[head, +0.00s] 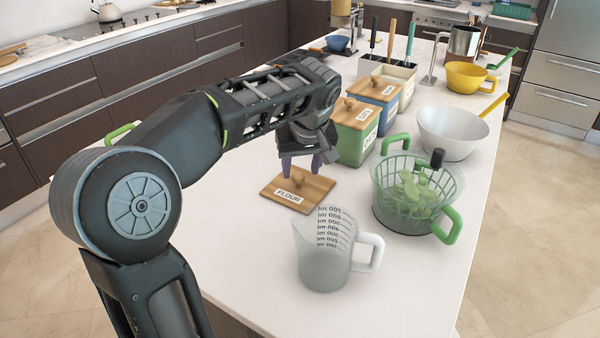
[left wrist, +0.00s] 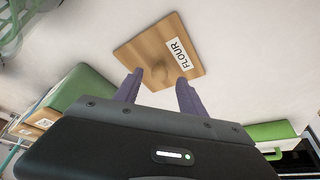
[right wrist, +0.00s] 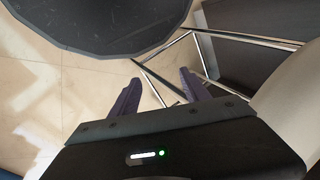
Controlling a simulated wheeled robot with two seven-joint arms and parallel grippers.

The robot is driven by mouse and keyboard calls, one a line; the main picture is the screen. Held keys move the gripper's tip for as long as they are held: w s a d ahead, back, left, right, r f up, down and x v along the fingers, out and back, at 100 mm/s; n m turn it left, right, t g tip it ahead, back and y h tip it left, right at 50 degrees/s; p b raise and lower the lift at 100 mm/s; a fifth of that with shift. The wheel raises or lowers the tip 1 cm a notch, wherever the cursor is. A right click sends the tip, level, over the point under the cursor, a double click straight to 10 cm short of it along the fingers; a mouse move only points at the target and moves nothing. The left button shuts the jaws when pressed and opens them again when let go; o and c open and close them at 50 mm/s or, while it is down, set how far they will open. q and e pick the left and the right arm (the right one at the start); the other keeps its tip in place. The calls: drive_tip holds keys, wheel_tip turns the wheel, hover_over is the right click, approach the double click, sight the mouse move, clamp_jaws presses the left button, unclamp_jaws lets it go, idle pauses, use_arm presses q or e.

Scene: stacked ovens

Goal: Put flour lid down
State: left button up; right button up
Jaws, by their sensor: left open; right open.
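The flour lid (head: 300,200) is a square wooden board with a round knob and a white FLOUR label. It lies flat on the white island counter (head: 245,235). The lid also shows in the left wrist view (left wrist: 150,45), with its knob between and beyond the fingertips. My left gripper (head: 302,164) is open and empty, just above the lid's knob. It also shows in the left wrist view (left wrist: 158,82). My right gripper (right wrist: 160,80) is open and empty in the right wrist view, away from the counter, over the floor. It is not in the head view.
Green (head: 352,140), blue and cream canisters stand behind the lid, the first two with wooden lids. A measuring jug (head: 322,265) stands in front, and a green salad spinner (head: 395,210) stands to the right. A white bowl (head: 450,135) is farther back. Counter left of the jug is clear.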

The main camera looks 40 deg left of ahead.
use_arm(q)
drive_tip(key=v, duration=0.8)
drive_tip(key=shift+r, duration=0.3)
drive_tip(key=shift+s+d, duration=0.1)
drive_tip(key=shift+d, duration=0.05)
